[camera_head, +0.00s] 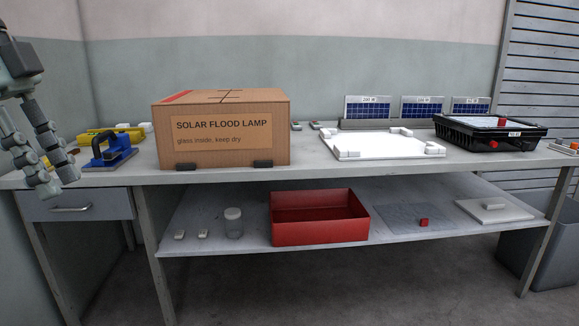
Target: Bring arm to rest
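My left gripper (58,182) hangs at the left edge of the head view, in front of the left end of the workbench (330,172). Its fingers point down and stand apart, with nothing visible between them. My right gripper is not in view. A closed cardboard box (222,150) labelled "SOLAR FLOOD LAMP" stands on the bench, right of my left gripper and apart from it. A black floodlight housing (470,135) with red knobs lies at the right of the bench.
A blue tool (110,152) and yellow tool (98,134) lie near my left gripper. A white tray (378,146) lies mid-bench, before small solar panels (368,106). The lower shelf holds a red bin (320,232) and a jar (233,226). A grey bin (540,250) stands right.

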